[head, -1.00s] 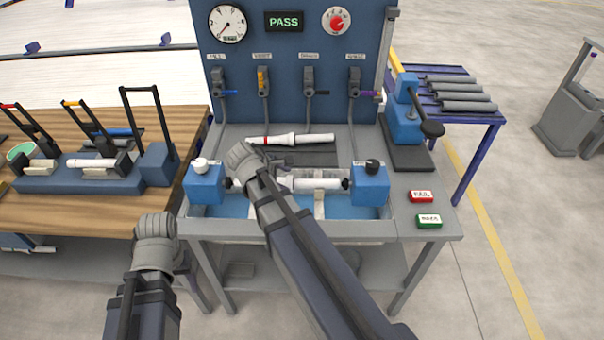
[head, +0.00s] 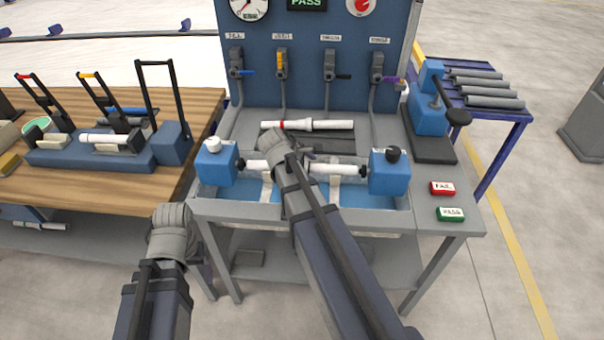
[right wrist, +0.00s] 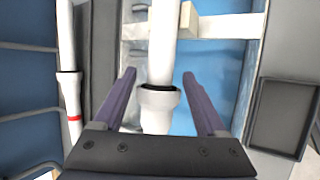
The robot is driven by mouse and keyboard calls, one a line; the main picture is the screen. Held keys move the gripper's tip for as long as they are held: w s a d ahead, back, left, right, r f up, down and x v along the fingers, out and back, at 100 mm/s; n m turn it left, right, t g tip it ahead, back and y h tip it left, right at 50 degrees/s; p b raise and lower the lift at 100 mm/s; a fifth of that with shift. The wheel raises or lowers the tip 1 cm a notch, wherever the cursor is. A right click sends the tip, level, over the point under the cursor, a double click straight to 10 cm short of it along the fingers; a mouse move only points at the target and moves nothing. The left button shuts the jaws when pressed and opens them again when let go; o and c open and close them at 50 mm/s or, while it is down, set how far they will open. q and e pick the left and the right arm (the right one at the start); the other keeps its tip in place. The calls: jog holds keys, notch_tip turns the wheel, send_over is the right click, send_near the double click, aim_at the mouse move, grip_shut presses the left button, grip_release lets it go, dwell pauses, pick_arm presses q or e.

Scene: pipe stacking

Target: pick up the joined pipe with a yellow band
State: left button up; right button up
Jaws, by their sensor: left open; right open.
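A white joined pipe (head: 333,169) lies level across the test tank, between two blue end blocks. No yellow band shows on it; its middle is hidden by my right arm in the head view. My right gripper (head: 274,146) is over the left half of this pipe. In the right wrist view my right gripper (right wrist: 159,78) is open, with one finger on each side of the pipe (right wrist: 162,45) near its wide white collar (right wrist: 158,108). Contact cannot be told. My left gripper (head: 172,222) is low at the left, in front of the tank table, away from the pipe.
A white pipe with a red band (head: 322,125) lies behind the tank; it also shows in the right wrist view (right wrist: 70,90). The blue end blocks (head: 217,163) (head: 389,172) flank the pipe. A wooden bench (head: 110,180) with a clamp fixture stands left.

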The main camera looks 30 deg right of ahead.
jog(key=shift+d+f, duration=0.1)
jog(key=shift+f, duration=0.05)
grip_shut()
dwell(0.5)
